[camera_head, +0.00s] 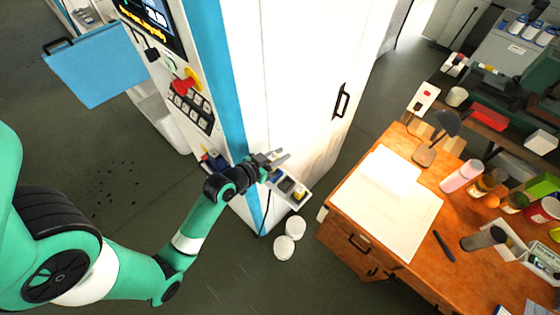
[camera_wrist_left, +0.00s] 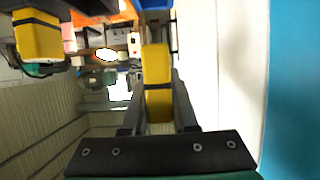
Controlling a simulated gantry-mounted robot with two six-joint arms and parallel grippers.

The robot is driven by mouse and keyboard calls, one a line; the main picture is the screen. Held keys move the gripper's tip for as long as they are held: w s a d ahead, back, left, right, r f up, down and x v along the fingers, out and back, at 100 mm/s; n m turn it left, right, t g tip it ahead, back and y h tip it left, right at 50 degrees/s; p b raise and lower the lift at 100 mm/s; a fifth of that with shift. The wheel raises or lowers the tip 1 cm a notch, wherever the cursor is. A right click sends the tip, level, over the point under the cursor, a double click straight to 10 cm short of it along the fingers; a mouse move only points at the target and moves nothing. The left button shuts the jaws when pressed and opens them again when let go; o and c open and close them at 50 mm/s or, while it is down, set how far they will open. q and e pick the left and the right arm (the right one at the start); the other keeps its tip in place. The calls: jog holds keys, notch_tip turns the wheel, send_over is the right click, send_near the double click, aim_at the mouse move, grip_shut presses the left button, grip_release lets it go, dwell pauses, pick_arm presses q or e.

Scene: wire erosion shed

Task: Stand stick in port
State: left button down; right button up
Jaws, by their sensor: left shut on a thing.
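My left gripper (camera_head: 276,158) is beside the white machine cabinet, just above a small shelf of ports (camera_head: 288,187) on its side. In the left wrist view, the gripper (camera_wrist_left: 158,100) is shut on a yellow stick (camera_wrist_left: 156,68) with a dark band, which lies between the two grey fingers. Another yellow piece with a dark band (camera_wrist_left: 38,38) shows at the upper left of that view, beside dark parts. In the head view, a yellow piece (camera_head: 299,194) sits in the shelf. The held stick is hardly visible there. My right gripper is out of view.
The white cabinet (camera_head: 300,80) with a blue stripe stands close to the gripper. A wooden desk (camera_head: 405,270) with papers, bottles and a lamp is to the right. Two white round items (camera_head: 289,237) are low below the shelf.

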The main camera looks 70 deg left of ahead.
pick_arm(q)
jog(key=shift+w+a+f, duration=0.1)
jog(key=shift+a+f, duration=0.05)
jog(key=shift+f, duration=1.55)
jog(key=shift+f, duration=0.1)
jog(key=shift+f+b, duration=0.55)
jog(key=shift+b, duration=0.15)
jog(key=c, duration=0.7)
grip_release()
jog(key=shift+r, duration=0.1)
